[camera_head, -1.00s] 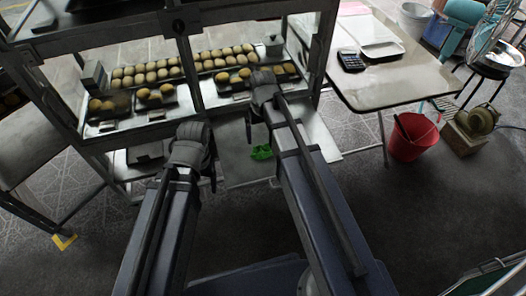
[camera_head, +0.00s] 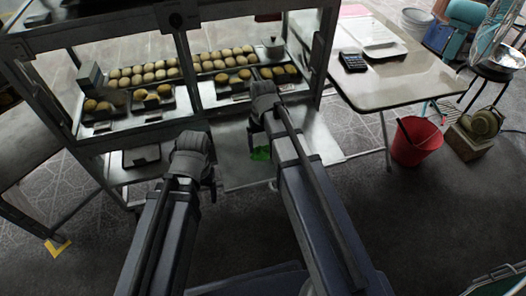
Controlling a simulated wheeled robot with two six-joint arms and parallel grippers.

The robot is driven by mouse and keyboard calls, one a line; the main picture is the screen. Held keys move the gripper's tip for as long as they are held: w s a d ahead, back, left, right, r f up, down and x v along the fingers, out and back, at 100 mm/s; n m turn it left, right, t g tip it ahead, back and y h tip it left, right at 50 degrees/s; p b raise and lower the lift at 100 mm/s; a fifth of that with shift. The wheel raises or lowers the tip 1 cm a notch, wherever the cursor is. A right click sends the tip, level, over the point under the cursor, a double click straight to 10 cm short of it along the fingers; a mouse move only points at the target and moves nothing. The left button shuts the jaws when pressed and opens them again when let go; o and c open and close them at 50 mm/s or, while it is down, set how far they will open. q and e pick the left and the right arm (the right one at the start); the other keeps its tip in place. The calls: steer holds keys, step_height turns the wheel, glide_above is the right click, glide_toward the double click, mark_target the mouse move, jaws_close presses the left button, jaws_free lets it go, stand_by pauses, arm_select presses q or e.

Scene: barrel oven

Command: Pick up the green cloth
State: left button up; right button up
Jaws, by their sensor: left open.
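The green cloth (camera_head: 261,153) lies on the lower metal shelf of the cart, just left of my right arm, which hides part of it. My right gripper (camera_head: 257,128) is in front of the cart, above the cloth in the picture. Its fingers are mostly hidden, so its state does not show. My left gripper (camera_head: 214,188) is further left and lower, in front of the lower shelf, apart from the cloth. It is open, and nothing shows between its fingers.
The metal cart (camera_head: 195,122) holds trays of buns (camera_head: 150,73) on its upper shelf. A table (camera_head: 400,85) with a calculator (camera_head: 353,62) stands at the right. A red bucket (camera_head: 416,143) is on the floor beside it.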

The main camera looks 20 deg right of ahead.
mark_target(263, 146)
steer(key=c, duration=0.5)
steer(key=shift+c, duration=0.2)
step_height(263, 146, up, 10)
steer(key=p, duration=1)
steer(key=o, duration=0.8)
steer(key=c, duration=0.6)
